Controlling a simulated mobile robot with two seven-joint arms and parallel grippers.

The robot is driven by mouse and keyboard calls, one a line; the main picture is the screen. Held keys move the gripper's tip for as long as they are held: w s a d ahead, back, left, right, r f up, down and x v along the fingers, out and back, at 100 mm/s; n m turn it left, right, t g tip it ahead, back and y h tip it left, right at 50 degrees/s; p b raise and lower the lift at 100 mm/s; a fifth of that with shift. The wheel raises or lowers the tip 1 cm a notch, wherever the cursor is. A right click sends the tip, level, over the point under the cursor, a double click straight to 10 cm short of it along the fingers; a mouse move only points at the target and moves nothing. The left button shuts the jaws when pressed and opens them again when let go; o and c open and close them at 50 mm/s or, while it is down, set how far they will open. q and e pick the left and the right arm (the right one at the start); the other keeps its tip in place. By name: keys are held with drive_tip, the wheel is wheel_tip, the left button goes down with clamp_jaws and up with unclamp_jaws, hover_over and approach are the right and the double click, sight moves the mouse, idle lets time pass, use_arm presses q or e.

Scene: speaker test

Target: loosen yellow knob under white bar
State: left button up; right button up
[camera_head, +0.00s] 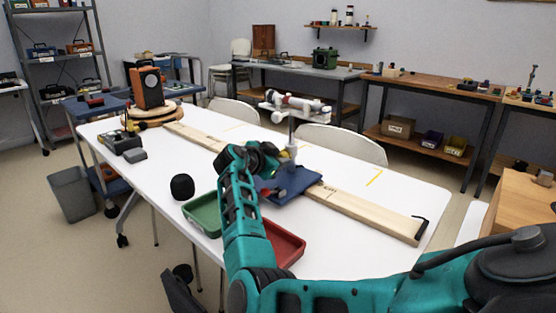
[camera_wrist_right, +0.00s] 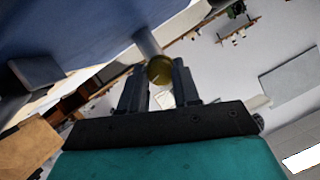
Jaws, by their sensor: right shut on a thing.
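The white bar (camera_head: 298,104) with red and dark parts lies across the top of a grey post, which rises from a blue base (camera_head: 297,181) on the white table. In the wrist view, the yellow knob (camera_wrist_right: 160,70) sits at the end of a short pale shaft (camera_wrist_right: 147,43). My right gripper (camera_wrist_right: 159,78) has one finger on each side of the knob and is shut on it. In the head view, my right gripper (camera_head: 264,158) is beside the post, below the bar, and the knob cannot be made out there. My left gripper does not show.
A long wooden board (camera_head: 367,212) lies under the blue base. A green tray (camera_head: 204,214) and a red tray (camera_head: 285,243) lie near my arm. A black round speaker (camera_head: 182,187) and an orange-fronted speaker (camera_head: 147,87) stand to the left. The table's right part is fairly clear.

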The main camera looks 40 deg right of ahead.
drive_tip(key=n+g, duration=0.2)
drive_tip(key=shift+w+n+b, duration=0.1)
drive_tip(key=shift+n+b, duration=0.2)
drive_tip(key=shift+n, duration=0.1)
drive_tip(key=shift+w+n+g+b, duration=0.1)
drive_tip(key=shift+n+g+b, duration=0.3)
drive_tip(key=shift+n+g, duration=0.45)
drive_tip(key=shift+n+g+b, duration=0.35)
drive_tip(key=shift+n+b, duration=0.1)
drive_tip(key=shift+n, duration=0.2)
drive_tip(key=shift+w+f+n+h+b, duration=0.1)
drive_tip(key=shift+n+h+b, duration=0.3)
drive_tip(key=shift+n+b, duration=0.1)
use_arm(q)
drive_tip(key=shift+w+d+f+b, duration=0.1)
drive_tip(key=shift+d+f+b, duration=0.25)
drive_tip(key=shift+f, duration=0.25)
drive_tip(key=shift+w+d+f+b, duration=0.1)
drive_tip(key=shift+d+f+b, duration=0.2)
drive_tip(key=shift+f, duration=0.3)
use_arm(e)
drive_tip(key=shift+n+g, duration=0.6)
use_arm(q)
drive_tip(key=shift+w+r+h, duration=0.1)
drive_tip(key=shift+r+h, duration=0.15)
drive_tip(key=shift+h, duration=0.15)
